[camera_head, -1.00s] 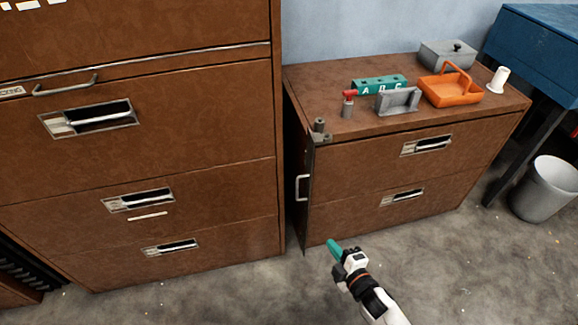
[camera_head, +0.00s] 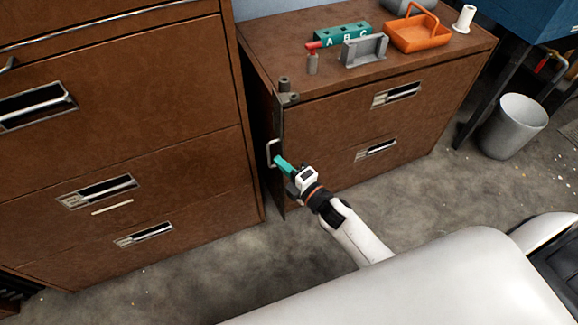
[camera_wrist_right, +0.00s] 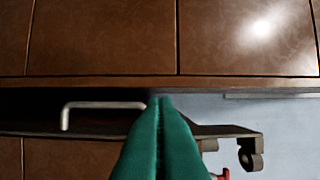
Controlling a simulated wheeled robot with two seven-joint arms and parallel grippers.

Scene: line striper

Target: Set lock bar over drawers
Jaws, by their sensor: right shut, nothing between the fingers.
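The lock bar (camera_head: 279,130) is a thin dark upright strip at the left front edge of the low brown cabinet, swung out from the drawer fronts. Its pale handle (camera_head: 272,153) faces left, and a grey bracket (camera_head: 288,97) sits at its top. My right gripper (camera_head: 277,159), with teal fingers, is shut and empty right beside the handle; contact cannot be told. In the right wrist view the shut fingers (camera_wrist_right: 165,99) overlap the bar (camera_wrist_right: 95,131), with the handle (camera_wrist_right: 100,105) to their left. The upper drawer (camera_head: 340,108) and lower drawer (camera_head: 340,165) are closed.
A taller brown cabinet (camera_head: 150,120) stands close on the left, leaving a narrow gap. On the low cabinet's top are a teal lettered block (camera_head: 340,35), a grey holder (camera_head: 365,50) and an orange basket (camera_head: 415,35).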

